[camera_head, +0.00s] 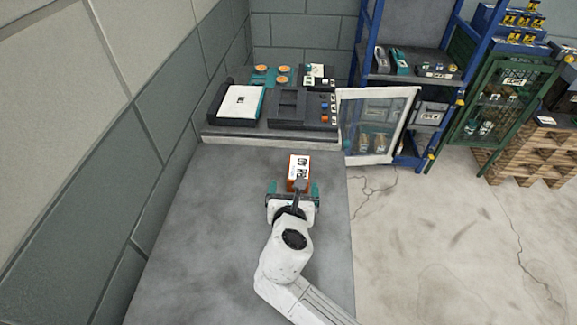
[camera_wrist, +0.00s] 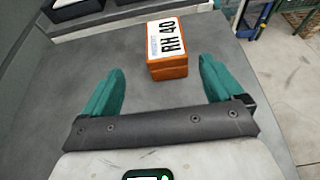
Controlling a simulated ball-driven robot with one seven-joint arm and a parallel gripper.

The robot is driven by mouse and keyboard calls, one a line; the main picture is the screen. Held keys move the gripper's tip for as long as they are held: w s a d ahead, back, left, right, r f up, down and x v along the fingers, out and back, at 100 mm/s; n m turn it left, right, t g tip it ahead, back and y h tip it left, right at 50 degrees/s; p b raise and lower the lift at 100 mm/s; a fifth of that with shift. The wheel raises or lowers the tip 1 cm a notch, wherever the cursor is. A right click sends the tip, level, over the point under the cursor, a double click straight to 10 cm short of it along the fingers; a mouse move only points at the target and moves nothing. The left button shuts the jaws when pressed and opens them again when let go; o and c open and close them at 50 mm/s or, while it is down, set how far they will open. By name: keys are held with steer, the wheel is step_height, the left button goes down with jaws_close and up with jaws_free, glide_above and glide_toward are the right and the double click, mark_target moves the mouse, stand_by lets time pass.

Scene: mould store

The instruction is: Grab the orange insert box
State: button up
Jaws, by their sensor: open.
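The orange insert box (camera_head: 292,184) stands on the grey bench top, just beyond my gripper in the head view. Its upper face carries a white label. In the wrist view the orange insert box (camera_wrist: 168,69) shows its orange front side, and the label reads "RH 40". My gripper (camera_head: 292,188) is open, with teal fingers spread wide. In the wrist view my gripper (camera_wrist: 160,75) has one finger on each side of the picture, and the box lies ahead between their lines, nearer the right finger. I see no contact between the fingers and the box.
A raised shelf (camera_head: 270,138) at the back of the bench holds a white-topped case (camera_head: 240,103), a black tray (camera_head: 289,104) and orange discs (camera_head: 262,69). A framed clear door (camera_head: 377,125) stands at the right. The bench (camera_head: 190,230) left of my arm is clear.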

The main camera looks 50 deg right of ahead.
mark_target(299, 171)
steer(key=x, duration=0.4)
steer(key=shift+w+d+f, duration=0.15)
steer(key=shift+w+d, duration=0.05)
steer(key=shift+d, duration=0.1)
steer(key=shift+s+x, duration=0.15)
steer(key=shift+x, duration=1.25)
steer(key=shift+s+x, duration=0.2)
steer(key=shift+x, duration=1.2)
steer(key=shift+d+f, duration=0.2)
steer(key=shift+c, duration=0.2)
steer(key=c, duration=1.2)
steer(key=shift+r, duration=0.1)
steer(key=shift+c, duration=0.5)
